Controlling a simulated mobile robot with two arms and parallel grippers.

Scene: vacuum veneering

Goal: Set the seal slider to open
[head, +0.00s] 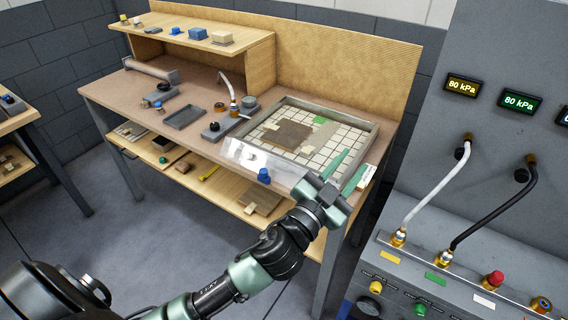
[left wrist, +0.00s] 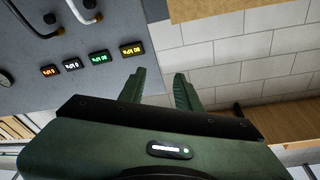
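My left gripper (head: 347,176) is at the front right corner of the framed tray (head: 372,133) on the workbench. Its two green fingers are apart with nothing seen between them. In the left wrist view the fingers (left wrist: 160,88) also stand apart and empty. A clear strip with a white knob (head: 251,158) lies along the tray's front edge, left of the gripper; I cannot tell for sure whether it is the seal slider. A blue knob (head: 263,176) is at the bench's front edge below it. A white label (head: 366,177) sits just right of the fingers. My right gripper is out of view.
The tray holds a white grid with brown and green pieces. Left of it are a grey block with a knob (head: 213,130) and a shallow grey tray (head: 184,117). A grey panel (head: 460,190) with hoses, valves and pressure displays (head: 463,86) stands close on the right.

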